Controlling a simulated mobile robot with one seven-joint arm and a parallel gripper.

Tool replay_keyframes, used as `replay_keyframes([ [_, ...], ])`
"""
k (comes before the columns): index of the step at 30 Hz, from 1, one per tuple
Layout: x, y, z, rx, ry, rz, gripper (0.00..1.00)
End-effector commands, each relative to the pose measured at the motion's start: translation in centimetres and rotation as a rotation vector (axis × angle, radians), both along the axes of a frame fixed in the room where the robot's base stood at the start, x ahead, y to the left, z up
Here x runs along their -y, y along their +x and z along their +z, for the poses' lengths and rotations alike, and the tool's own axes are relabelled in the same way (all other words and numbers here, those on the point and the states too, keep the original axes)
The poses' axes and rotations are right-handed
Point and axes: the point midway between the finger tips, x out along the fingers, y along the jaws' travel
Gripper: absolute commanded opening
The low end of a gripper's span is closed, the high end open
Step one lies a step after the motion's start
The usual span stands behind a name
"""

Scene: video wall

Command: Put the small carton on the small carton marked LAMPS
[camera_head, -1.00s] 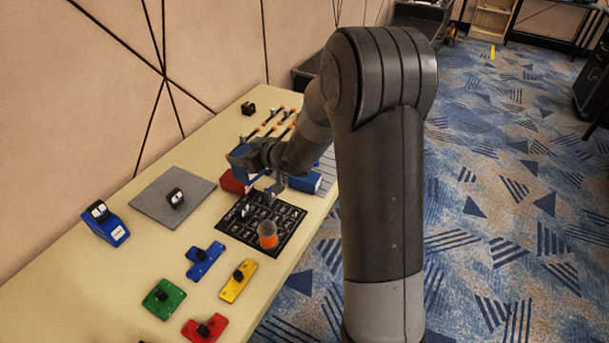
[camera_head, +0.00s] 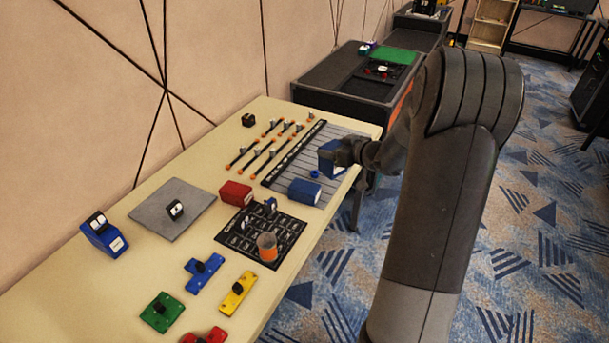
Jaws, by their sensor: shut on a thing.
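My gripper (camera_head: 343,152) is shut on a small blue carton (camera_head: 328,160) and holds it over the grey lined mat near the table's right edge. Another small blue carton (camera_head: 304,192) sits on the mat below and a little left of it. A small red carton (camera_head: 235,193) stands on the table further left, by the black grid board. I cannot read the word LAMPS on any of them at this size. The held carton's right side is hidden by the gripper.
A black grid board (camera_head: 245,245) carries an orange-and-clear cup (camera_head: 267,246). The grey lined mat (camera_head: 318,140) has a small blue ring (camera_head: 314,173) on it. Cables with orange ends (camera_head: 270,152) lie left of it. A grey square pad (camera_head: 155,220) lies further left.

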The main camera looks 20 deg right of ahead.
Motion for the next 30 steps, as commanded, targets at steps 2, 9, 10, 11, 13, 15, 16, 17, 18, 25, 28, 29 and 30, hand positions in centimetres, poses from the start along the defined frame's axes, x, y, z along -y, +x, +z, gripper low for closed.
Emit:
replay_keyframes([
  [2,-1.8,1.2,-1.2,-0.001,0.005,0.006,0.32],
  [9,-5.9,4.4,-4.3,-0.001,0.002,0.006,0.32],
  [10,-6.2,4.7,-4.6,-0.001,0.002,0.003,0.32],
  [11,-6.5,5.0,-4.8,0.001,0.001,0.004,0.32],
  [13,-7.1,5.4,-5.2,0.000,0.001,0.003,0.32],
  [15,-7.3,5.7,-5.5,0.001,0.000,0.002,0.32],
  [16,-7.4,5.7,-5.6,0.001,0.000,0.002,0.32],
  [17,-7.4,5.8,-5.7,0.001,0.000,0.001,0.32],
  [18,-7.4,5.8,-5.9,0.001,0.001,0.001,0.32],
  [25,-7.4,5.8,-9.0,-0.002,0.001,0.001,0.32],
  [28,-7.4,5.8,-9.6,0.001,0.000,0.001,0.32],
  [29,-7.4,5.8,-9.6,0.001,-0.001,0.002,0.32],
  [30,-7.4,5.8,-9.5,0.003,-0.001,0.001,0.32],
])
